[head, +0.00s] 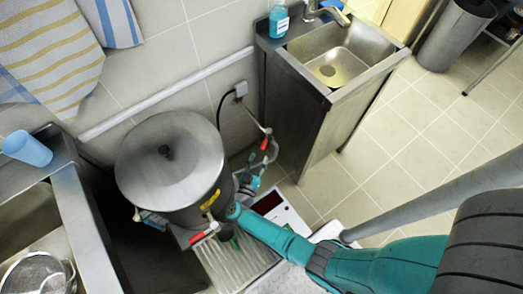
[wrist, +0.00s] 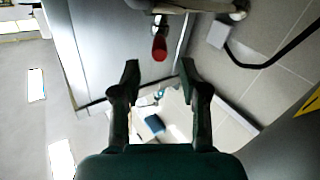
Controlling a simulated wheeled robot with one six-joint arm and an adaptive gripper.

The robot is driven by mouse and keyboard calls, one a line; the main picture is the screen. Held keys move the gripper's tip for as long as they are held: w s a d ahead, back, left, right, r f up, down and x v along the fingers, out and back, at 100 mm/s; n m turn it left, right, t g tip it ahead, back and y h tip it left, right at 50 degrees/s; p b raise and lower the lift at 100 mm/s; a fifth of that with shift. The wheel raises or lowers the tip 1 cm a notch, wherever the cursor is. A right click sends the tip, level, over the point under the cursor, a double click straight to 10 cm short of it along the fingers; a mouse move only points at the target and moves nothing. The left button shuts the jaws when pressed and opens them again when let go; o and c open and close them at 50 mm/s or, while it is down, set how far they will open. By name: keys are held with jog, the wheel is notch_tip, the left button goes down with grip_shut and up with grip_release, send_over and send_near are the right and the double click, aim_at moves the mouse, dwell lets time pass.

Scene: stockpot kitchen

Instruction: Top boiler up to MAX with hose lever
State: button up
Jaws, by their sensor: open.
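The boiler (head: 165,170) is a steel pot with a round lid and dark knob. A gauge or fitting with a yellow mark (head: 211,199) is on its front; the MAX mark and water level cannot be read. A tap with a red handle (head: 203,233) sits low on its front. A second red lever (head: 265,143), on piping near the wall outlet, is right of the boiler. My gripper (head: 250,180) is right of the boiler, just below that lever. In the wrist view my gripper (wrist: 160,75) is open and empty, with a red lever end (wrist: 159,48) ahead of its fingertips, apart from them.
A steel sink unit (head: 318,100) stands at the right, with a blue bottle (head: 279,20) on it. Another steel counter (head: 75,215) with a blue cup (head: 27,149) is at the left. A ribbed drain tray (head: 225,262) lies below the tap.

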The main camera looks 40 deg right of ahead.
jog(key=shift+v, duration=2.4)
jog(key=shift+c, duration=0.3)
